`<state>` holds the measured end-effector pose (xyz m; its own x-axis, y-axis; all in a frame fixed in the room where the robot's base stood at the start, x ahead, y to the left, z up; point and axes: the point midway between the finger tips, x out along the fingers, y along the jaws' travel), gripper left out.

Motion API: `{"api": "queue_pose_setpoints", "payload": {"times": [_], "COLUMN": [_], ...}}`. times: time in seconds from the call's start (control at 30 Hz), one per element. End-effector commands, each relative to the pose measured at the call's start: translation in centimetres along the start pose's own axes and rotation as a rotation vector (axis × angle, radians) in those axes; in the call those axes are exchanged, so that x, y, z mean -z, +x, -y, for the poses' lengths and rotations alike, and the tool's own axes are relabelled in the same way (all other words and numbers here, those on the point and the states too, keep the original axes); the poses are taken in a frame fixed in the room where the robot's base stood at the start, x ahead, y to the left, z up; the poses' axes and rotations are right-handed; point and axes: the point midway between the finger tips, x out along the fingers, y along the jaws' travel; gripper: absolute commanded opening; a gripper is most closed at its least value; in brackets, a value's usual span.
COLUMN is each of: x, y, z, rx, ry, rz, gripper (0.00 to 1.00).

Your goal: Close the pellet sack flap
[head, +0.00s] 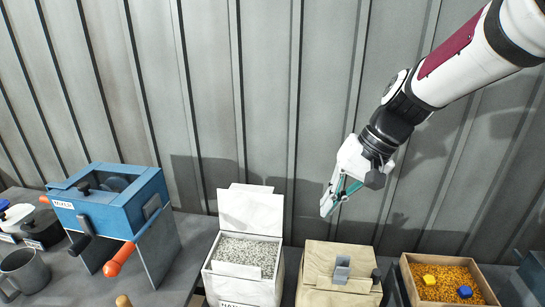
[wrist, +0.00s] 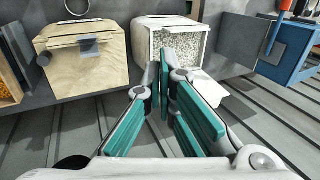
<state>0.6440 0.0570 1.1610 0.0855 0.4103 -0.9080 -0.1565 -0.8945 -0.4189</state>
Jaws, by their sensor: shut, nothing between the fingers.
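A white box-shaped sack (head: 238,287) stands on the bench, full of grey-white pellets (head: 247,254). Its flap (head: 251,210) stands open and up at the back, on the wall side. In the wrist view the pellets (wrist: 179,43) and the open flap (wrist: 205,84) show just beyond my fingers. My gripper (head: 329,208) is shut and empty. It hangs in front of the wall, to the right of the flap and higher, above the back of the tan sack. I see no contact with the flap. The fingers (wrist: 164,70) hide part of the flap's edge.
A tan sack (head: 318,283) with a grey clip (head: 342,268) stands to the right, its top covered. A wooden tray of orange pellets (head: 440,277) is farther right. A blue mixer (head: 110,205) with orange-ended handle stands left. The ribbed wall (head: 270,100) is close behind.

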Motion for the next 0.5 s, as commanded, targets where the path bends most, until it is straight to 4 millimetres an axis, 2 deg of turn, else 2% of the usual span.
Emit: {"api": "queue_pose_setpoints", "payload": {"times": [0.03,0.1,0.33,0.5], "x": [1.9,4.0,10.8,15.8], "y": [1.9,3.6,9.2,12.7], "z": [-0.5,-0.7,-1.9,-3.5], "rx": [0.045,0.110,0.348,0.544], "ry": [0.030,0.064,0.186,0.288], "rz": [0.026,0.051,0.112,0.127], "gripper": [0.00,0.00,0.00,0.00]}}
